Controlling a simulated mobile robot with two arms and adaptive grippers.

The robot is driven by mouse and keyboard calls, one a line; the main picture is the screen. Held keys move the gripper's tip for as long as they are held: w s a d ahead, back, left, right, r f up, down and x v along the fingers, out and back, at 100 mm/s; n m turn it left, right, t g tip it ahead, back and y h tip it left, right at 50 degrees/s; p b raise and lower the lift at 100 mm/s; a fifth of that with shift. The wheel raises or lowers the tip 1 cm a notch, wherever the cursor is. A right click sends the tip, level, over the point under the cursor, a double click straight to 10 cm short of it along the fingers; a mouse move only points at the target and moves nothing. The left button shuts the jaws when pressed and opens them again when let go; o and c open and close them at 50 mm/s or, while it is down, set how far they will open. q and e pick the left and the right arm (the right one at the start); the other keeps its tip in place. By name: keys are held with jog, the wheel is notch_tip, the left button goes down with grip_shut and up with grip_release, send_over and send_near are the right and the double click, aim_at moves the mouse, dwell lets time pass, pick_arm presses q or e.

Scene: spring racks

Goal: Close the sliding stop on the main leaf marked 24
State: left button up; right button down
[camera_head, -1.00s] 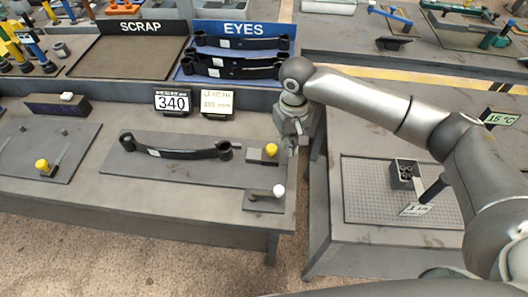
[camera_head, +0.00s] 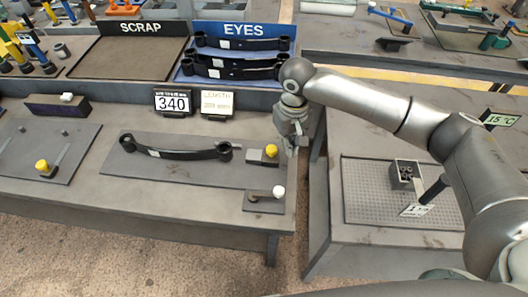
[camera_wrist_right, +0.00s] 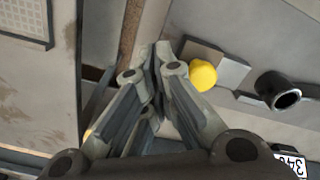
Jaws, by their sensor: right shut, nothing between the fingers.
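A dark main leaf (camera_head: 180,152) with rolled eyes lies on a grey fixture plate (camera_head: 135,170) on the left bench; I cannot read a 24 on it. The sliding stop (camera_head: 262,157), a grey block with a yellow knob (camera_head: 271,150), is at the plate's right end, apart from the leaf's right eye. In the right wrist view the yellow knob (camera_wrist_right: 203,75) and the leaf's eye (camera_wrist_right: 280,92) show right of my fingers. My right gripper (camera_head: 299,146) is shut and empty, above the bench's right edge, right of the stop. My left gripper is not in view.
A white-knobbed lever (camera_head: 278,191) sits in front of the stop. A 340 display (camera_head: 173,102) and a length display (camera_head: 218,102) stand behind. The EYES tray (camera_head: 190,75) holds several leaves. A gap separates this bench from the right-hand table (camera_head: 360,255).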

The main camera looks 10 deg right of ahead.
aim_at(268, 149)
jog(key=shift+f, duration=0.2)
jog(key=shift+f, duration=0.85)
jog(key=shift+a, duration=0.15)
jog(key=shift+w+a+p, duration=0.25)
jog(key=shift+a, duration=0.5)
jog(key=shift+w+a+p, duration=0.2)
jog(key=shift+a, duration=0.6)
jog(key=shift+w+a+p, duration=0.25)
jog(key=shift+a, duration=0.6)
jog(key=shift+a+r, duration=0.1)
jog(key=shift+a, duration=0.1)
jog(key=shift+p, duration=0.7)
dwell(0.9)
